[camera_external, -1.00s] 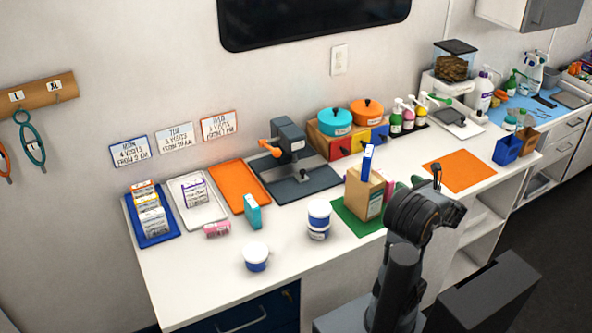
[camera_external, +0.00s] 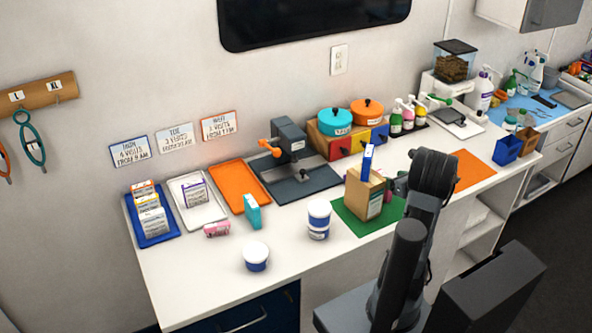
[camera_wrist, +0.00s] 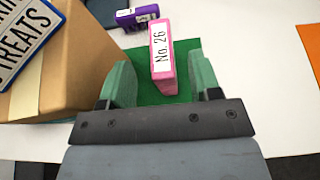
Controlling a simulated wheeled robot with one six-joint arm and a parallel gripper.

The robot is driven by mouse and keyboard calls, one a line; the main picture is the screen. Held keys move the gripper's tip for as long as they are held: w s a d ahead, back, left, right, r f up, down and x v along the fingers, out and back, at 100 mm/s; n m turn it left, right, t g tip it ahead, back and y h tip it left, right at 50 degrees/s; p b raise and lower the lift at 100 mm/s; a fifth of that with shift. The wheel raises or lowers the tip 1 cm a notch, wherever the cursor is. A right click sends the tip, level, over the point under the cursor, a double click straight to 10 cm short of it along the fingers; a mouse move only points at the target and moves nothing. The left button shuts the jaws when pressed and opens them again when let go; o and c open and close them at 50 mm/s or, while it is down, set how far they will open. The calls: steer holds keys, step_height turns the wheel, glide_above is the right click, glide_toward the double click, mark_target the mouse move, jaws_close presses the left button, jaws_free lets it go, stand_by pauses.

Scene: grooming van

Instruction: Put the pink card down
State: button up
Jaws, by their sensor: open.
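The pink card (camera_wrist: 162,55), a thin block labelled "No. 26", stands on the green mat (camera_wrist: 182,88) in the wrist view. My gripper (camera_wrist: 161,78) is open, its two green fingers spread to either side of the card's near end, with gaps between the fingers and the card. In the external view the green mat (camera_external: 350,222) lies on the counter, and my gripper (camera_external: 398,185) is by its right side, partly hidden by my arm. The card cannot be made out clearly there.
A brown treats box (camera_external: 364,196) stands on the mat, close left of my gripper; it also fills the left of the wrist view (camera_wrist: 75,65). A purple block (camera_wrist: 138,16) lies beyond the card. An orange mat (camera_external: 475,170) to the right is clear.

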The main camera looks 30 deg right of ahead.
steer(key=shift+x, duration=2.65)
steer(key=shift+s, duration=0.1)
jaws_close()
